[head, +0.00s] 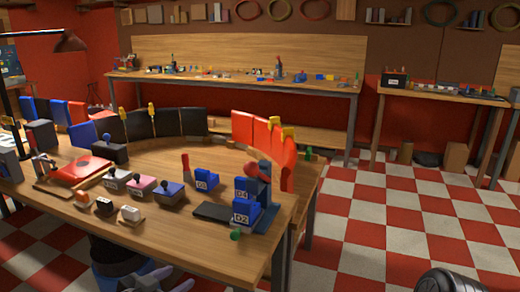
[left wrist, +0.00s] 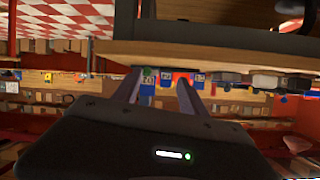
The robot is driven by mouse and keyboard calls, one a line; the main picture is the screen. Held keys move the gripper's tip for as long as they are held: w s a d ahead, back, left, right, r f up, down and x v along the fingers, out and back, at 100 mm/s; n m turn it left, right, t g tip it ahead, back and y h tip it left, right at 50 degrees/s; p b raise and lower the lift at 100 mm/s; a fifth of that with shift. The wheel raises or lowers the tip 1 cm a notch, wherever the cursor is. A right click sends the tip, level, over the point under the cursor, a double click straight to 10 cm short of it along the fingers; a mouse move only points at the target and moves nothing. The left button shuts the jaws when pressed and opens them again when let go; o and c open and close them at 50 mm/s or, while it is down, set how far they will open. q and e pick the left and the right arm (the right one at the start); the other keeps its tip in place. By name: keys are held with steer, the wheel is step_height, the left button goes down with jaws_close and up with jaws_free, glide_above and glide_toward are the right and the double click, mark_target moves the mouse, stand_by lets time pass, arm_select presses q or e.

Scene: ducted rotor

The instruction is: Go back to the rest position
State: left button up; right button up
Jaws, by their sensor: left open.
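My left gripper (head: 166,277) shows low in the head view, in front of the near edge of the workbench (head: 185,234) and below its top. Its two grey fingers are apart with nothing between them. In the left wrist view the open left gripper (left wrist: 155,82) also has a gap between its fingers, and the bench things behind look small and distant. My right gripper is not in view. A dark rounded part at the lower right of the head view may be mine.
Blue blocks marked D2 (head: 241,213), D4 (head: 244,189) and D3 (head: 206,180) stand on the bench. Curved black panels (head: 166,123) and red panels (head: 263,137) stand behind. A back table (head: 240,85) lines the wall. Checkered floor (head: 385,220) is clear at right.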

arm_select(q)
steer(key=s+d+f+n+g+y+p, duration=0.1)
steer(key=s+d+f+n+g, duration=0.15)
steer(key=f, duration=0.45)
steer(key=s+d+f+n+g, duration=0.1)
steer(key=s+f+n+g, duration=0.15)
steer(key=f, duration=0.55)
steer(key=s+d+f+n+g+y+p, duration=0.1)
steer(key=s+d+f+n, duration=0.1)
steer(key=s+f, duration=0.35)
steer(key=s+d+f+g, duration=0.3)
steer(key=s+f, duration=0.3)
steer(key=s, duration=0.1)
steer(key=s+d+f+n+g+h+p, duration=0.1)
steer(key=s+d+f+g, duration=0.1)
steer(key=s+d+f, duration=0.2)
steer(key=s+f, duration=0.2)
steer(key=s, duration=0.2)
steer(key=shift+f+g, duration=0.4)
